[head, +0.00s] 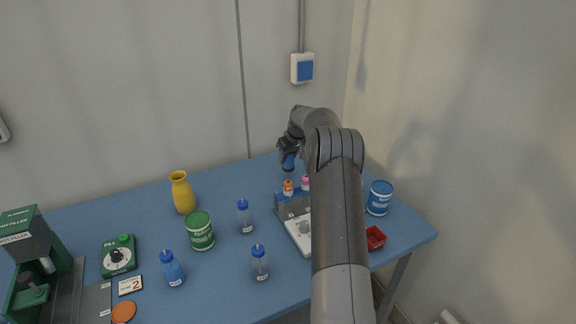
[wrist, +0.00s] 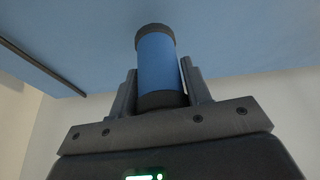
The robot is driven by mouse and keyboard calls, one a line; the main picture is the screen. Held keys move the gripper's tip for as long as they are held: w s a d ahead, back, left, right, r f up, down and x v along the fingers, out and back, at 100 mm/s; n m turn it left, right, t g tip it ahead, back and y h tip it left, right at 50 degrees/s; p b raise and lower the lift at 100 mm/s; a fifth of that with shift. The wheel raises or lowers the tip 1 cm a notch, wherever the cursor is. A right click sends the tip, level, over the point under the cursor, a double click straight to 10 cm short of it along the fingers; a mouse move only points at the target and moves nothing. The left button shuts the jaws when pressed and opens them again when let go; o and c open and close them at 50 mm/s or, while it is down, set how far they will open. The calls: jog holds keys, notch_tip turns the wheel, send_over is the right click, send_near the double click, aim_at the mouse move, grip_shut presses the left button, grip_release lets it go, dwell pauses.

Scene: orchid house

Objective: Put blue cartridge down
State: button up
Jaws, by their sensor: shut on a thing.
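The blue cartridge (wrist: 160,62), a cylinder with dark ends, sits between the two fingers of my gripper (wrist: 158,88) in the wrist view. The fingers are shut on its sides. In the head view my gripper (head: 288,153) is over the back right part of the blue table, with the blue cartridge (head: 288,161) below it. I cannot tell whether the cartridge touches the table. A grey holder (head: 291,207) with an orange-topped and a pink-topped item stands in front of the gripper, partly hidden by my arm.
The blue table (head: 225,274) carries several blue-capped bottles, a green can (head: 199,230), a yellow vase (head: 182,192) and a green machine (head: 32,262) at left. A blue can (head: 379,197) and a red tray (head: 375,238) stand at right. The table's back middle is clear.

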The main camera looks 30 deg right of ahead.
aim_at(288, 164)
jog(key=shift+w+f, duration=0.1)
jog(key=shift+f, duration=1.95)
jog(key=o, duration=1)
jog(key=shift+f, duration=0.15)
